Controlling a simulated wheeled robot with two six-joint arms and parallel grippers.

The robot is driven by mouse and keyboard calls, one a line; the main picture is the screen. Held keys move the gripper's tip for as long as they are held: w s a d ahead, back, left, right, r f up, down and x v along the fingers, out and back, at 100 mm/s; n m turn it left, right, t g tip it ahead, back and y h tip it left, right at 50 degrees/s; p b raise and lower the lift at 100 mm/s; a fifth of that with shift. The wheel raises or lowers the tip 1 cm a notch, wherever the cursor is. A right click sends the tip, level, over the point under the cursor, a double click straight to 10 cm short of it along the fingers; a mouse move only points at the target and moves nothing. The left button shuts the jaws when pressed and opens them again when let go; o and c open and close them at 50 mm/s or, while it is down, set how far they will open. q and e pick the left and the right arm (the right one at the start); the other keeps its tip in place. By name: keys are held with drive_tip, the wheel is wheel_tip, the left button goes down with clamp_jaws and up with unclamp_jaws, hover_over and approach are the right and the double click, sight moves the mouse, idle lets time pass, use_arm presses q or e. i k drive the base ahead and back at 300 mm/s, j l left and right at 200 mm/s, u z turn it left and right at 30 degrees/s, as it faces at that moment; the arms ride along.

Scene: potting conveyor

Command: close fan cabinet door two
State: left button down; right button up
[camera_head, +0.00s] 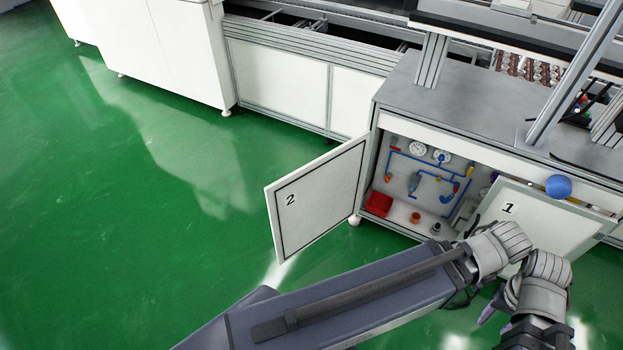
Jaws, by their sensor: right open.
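Cabinet door two (320,205), a white panel marked "2" in a grey frame, stands swung wide open to the left of the cabinet. Its right edge is at the cabinet's left front post. The cabinet interior (400,185) shows gauges, blue pipes and a red box. Door one (535,222), marked "1", also stands open at the right, partly hidden behind my right arm. My left gripper is not in view.
A grey worktop (465,115) with metal posts lies above the cabinet. A blue ball (558,186) is at the top of door one. White cabinets (280,85) stand at the back left. The green floor (130,230) left of door two is clear.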

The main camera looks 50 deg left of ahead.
sight(306, 204)
drive_tip(key=k+j+z, duration=0.1)
drive_tip(key=j, duration=0.3)
drive_tip(key=k+j, duration=0.15)
drive_tip(key=j, duration=0.25)
drive_tip(key=k+j+z, duration=0.15)
drive_tip(key=j, duration=0.25)
drive_tip(key=k+j, duration=0.1)
drive_tip(key=j, duration=0.3)
drive_tip(key=k+j+z, duration=0.15)
drive_tip(key=j, duration=0.2)
drive_tip(key=k+j, duration=0.15)
drive_tip(key=j, duration=0.25)
drive_tip(key=j+z, duration=0.15)
drive_tip(key=j, duration=0.65)
drive_tip(key=k+j+z, duration=0.2)
drive_tip(key=j, duration=0.55)
drive_tip(key=i+j, duration=0.1)
drive_tip(key=j, duration=0.3)
drive_tip(key=i+j, duration=0.1)
drive_tip(key=j, duration=0.3)
drive_tip(key=k+j+z, duration=0.1)
drive_tip(key=k+z, duration=0.25)
drive_tip(key=k, duration=0.25)
